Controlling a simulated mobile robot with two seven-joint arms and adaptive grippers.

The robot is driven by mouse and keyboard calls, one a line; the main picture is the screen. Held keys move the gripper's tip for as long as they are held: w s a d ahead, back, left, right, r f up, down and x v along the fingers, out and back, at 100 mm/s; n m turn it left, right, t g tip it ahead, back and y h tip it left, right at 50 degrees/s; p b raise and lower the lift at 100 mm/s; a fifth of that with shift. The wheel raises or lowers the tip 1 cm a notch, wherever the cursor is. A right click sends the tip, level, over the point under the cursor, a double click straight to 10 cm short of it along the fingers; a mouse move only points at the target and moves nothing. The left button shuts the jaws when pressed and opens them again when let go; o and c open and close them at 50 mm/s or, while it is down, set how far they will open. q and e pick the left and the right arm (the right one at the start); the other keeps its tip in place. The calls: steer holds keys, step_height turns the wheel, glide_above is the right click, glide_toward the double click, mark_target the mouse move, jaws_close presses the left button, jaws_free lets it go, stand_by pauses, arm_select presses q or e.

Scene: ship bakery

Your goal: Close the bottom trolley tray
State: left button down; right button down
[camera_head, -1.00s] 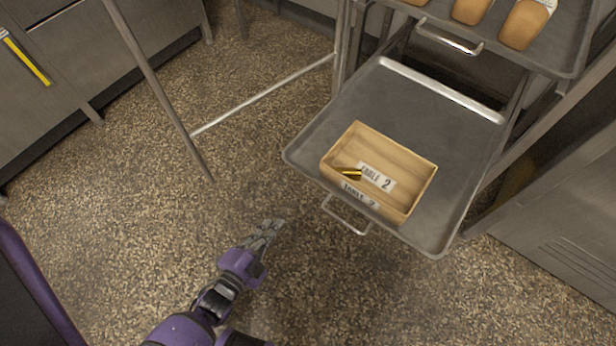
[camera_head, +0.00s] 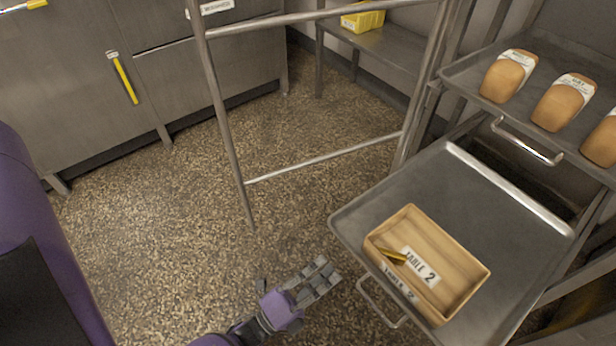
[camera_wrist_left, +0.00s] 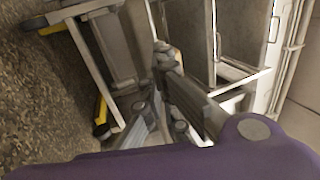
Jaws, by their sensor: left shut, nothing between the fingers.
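The bottom trolley tray (camera_head: 450,195) is a grey metal tray pulled out of the trolley, in the lower right of the head view. Its wire handle (camera_head: 382,305) hangs at its near left edge. In the left wrist view, my gripper's grey linkage fills the middle. My right gripper is not in view.
An upper tray (camera_head: 478,82) with several loaves, such as one loaf (camera_head: 508,78), is above the bottom tray, with its own handle (camera_head: 528,142). A metal rack frame (camera_head: 228,120) stands left of the trolley. Speckled floor (camera_head: 170,220) is clear on the left.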

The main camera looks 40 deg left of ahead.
mark_target(352, 249)
arm_select(q)
steer(key=x, duration=0.5)
steer(key=shift+w+d+b, duration=0.1)
steer(key=shift+w+b, duration=0.2)
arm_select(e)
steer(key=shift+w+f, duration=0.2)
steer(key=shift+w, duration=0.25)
arm_select(q)
steer(key=shift+r, duration=0.1)
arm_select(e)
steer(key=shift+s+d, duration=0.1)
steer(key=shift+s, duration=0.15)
